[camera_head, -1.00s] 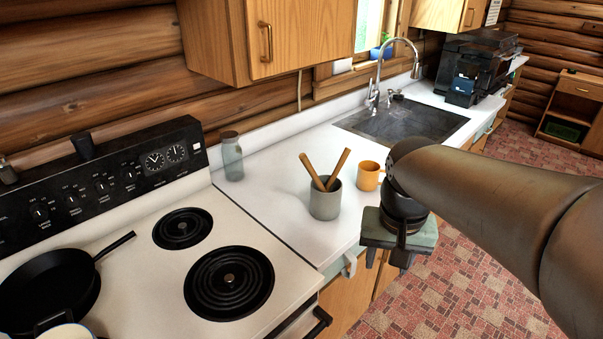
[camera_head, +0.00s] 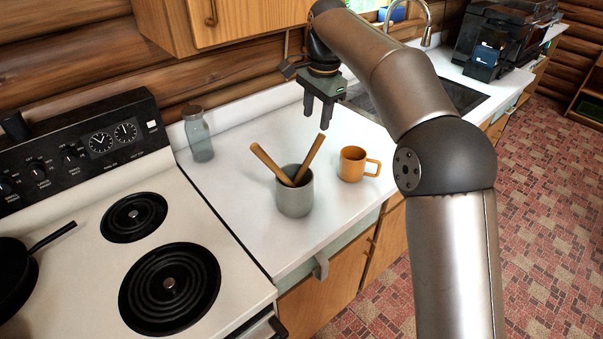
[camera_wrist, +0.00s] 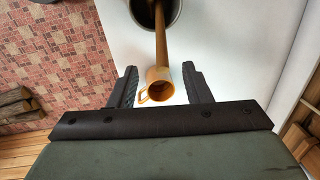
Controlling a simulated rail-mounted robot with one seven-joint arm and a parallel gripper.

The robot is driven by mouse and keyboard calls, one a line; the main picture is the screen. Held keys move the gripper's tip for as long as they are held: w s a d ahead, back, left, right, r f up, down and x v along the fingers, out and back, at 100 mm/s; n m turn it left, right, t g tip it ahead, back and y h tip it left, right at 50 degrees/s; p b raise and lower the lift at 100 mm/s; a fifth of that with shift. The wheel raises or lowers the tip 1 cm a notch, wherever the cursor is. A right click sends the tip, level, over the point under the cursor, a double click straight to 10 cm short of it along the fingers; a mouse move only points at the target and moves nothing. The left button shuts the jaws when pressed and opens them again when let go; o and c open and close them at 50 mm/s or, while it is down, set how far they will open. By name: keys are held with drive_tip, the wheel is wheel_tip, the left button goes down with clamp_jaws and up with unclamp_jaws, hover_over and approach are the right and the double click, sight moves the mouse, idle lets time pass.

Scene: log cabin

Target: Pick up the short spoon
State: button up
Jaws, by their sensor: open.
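Two wooden spoon handles stick up from a grey crock (camera_head: 294,197) on the white counter. One handle leans left (camera_head: 268,161) and the other leans right (camera_head: 311,157). Their lower ends are hidden in the crock, so I cannot tell which spoon is short. My gripper (camera_head: 317,112) is open and empty, pointing down above and slightly behind the right-leaning handle, apart from it. In the wrist view, one handle (camera_wrist: 161,42) runs from the crock (camera_wrist: 172,16) toward the gap between my gripper's fingers (camera_wrist: 160,87).
An orange mug (camera_head: 353,164) stands right of the crock; it also shows between the fingers in the wrist view (camera_wrist: 158,92). A glass bottle (camera_head: 198,135) stands at the back left. The stove (camera_head: 95,255) is left, the sink (camera_head: 450,95) behind my arm.

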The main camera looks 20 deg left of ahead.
sight(313, 148)
drive_tip(key=f, duration=0.8)
drive_tip(key=shift+w+a+p, duration=0.3)
drive_tip(key=shift+a, duration=0.05)
drive_tip(key=shift+w+a+f+p, duration=0.15)
drive_tip(key=shift+f+p, duration=0.3)
drive_tip(key=shift+f, duration=0.85)
drive_tip(key=shift+w+a+f+p, duration=0.15)
drive_tip(key=shift+f+p, duration=0.25)
drive_tip(key=shift+f, duration=0.9)
clamp_jaws()
